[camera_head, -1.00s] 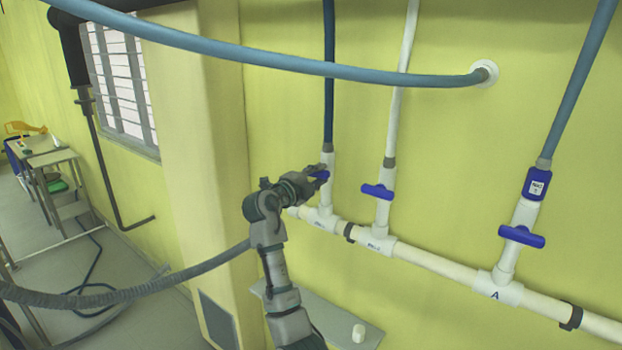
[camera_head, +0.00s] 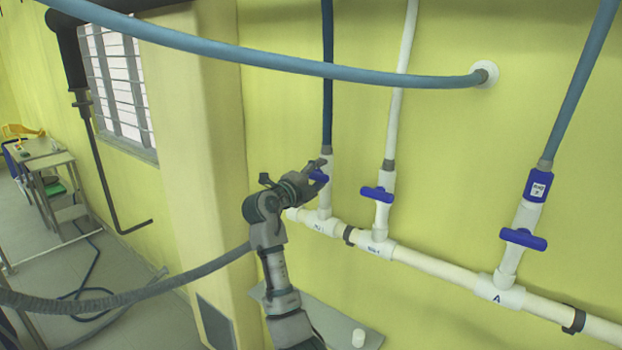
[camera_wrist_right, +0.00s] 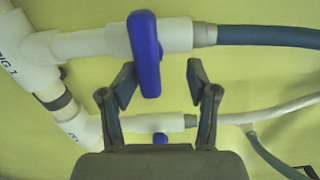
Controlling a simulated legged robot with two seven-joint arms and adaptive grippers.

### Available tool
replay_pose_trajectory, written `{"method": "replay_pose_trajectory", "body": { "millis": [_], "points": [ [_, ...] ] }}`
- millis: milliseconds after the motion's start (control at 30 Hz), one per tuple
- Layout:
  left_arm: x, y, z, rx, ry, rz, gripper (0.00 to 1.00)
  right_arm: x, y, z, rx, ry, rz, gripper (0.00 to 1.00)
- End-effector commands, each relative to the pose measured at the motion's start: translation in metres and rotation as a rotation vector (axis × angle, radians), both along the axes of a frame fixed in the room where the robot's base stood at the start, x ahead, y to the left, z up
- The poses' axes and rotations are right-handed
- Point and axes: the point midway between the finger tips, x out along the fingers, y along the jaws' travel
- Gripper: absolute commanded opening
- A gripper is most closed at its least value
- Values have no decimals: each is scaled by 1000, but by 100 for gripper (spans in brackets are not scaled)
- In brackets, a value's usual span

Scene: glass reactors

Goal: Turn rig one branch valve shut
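The rig one branch valve is the leftmost of the three on the wall pipe. Its blue handle (camera_head: 319,176) is partly hidden by my right gripper (camera_head: 320,169) in the head view. In the right wrist view the same handle (camera_wrist_right: 146,52) lies crosswise to its white branch pipe (camera_wrist_right: 95,42), with a "RIG 1" label at the left edge. My right gripper (camera_wrist_right: 161,80) is open there. The handle's lower end shows between the fingertips, nearer the left finger; I cannot tell if they touch. My left gripper is not in view.
Two more blue handles, middle (camera_head: 377,194) and right (camera_head: 523,239), sit crosswise on their branches of the white pipe (camera_head: 440,267). A blue hose (camera_head: 250,57) crosses above.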

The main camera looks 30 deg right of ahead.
Motion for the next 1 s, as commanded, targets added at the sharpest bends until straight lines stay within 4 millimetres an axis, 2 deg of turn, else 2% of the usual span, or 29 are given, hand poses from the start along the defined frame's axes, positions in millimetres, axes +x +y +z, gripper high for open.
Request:
{"method": "replay_pose_trajectory", "body": {
  "millis": [133, 400, 700, 1000],
  "points": [
    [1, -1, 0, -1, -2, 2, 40, 0, 0, -1, -2, 3, 0, 48],
    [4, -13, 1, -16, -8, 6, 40, 0, 16, 2, -15, 7, 2, 48],
    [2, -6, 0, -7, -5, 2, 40, 1, 23, 3, -18, 8, 6, 48],
    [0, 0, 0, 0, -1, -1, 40, -1, 18, 2, -14, 8, 3, 48]
  ]
}}
